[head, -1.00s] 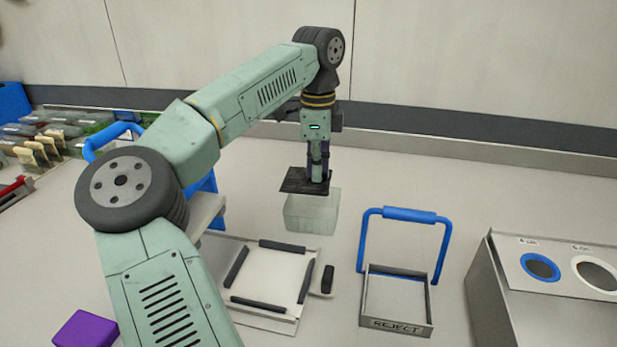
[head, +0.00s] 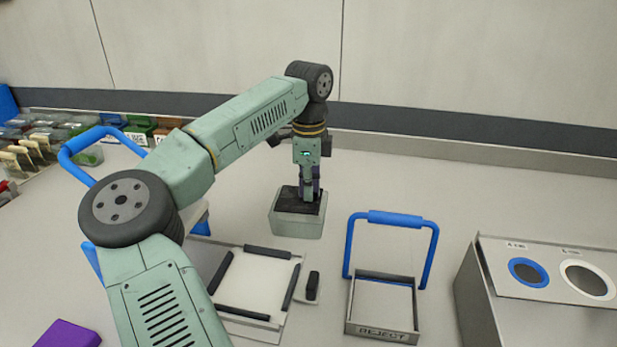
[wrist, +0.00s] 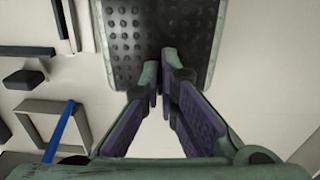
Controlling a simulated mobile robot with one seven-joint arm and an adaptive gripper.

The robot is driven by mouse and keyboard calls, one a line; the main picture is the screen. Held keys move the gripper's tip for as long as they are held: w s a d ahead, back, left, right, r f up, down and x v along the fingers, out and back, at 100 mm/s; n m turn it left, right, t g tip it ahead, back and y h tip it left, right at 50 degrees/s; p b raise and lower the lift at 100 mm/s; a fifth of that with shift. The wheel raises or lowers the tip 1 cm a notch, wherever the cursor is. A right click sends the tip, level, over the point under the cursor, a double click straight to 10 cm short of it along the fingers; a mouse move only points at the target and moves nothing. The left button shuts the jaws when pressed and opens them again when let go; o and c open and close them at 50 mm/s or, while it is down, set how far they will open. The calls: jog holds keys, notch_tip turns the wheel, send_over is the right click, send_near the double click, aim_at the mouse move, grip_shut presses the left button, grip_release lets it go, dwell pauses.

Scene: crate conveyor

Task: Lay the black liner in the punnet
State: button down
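The punnet (head: 297,226), a pale translucent tub, stands on the counter under my gripper. The black liner (head: 288,203) lies level within the punnet's rim in the head view; how deep it sits is unclear. In the wrist view the liner (wrist: 125,45) is a dark dimpled sheet with the punnet's edge (wrist: 212,45) beside it. My gripper (wrist: 161,70) points down at the liner, its fingertips close together at the liner's near part. They appear shut on it, though the contact itself is hidden between the fingers.
A white plate with dark bars (head: 258,285) lies in front of the punnet. A reject tray (head: 382,328) with a blue handle (head: 395,218) stands to the right, and a metal bin unit (head: 540,262) further right. Open counter lies behind the punnet.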

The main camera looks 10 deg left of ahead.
jog(key=shift+f+b, duration=1.85)
jog(key=shift+f, duration=1.25)
jog(key=c, duration=1.7)
grip_release()
jog(key=shift+r, duration=0.15)
jog(key=shift+r+p, duration=2.15)
jog(key=shift+r, duration=1.3)
jog(key=shift+s+f, duration=0.1)
jog(key=shift+f, duration=0.05)
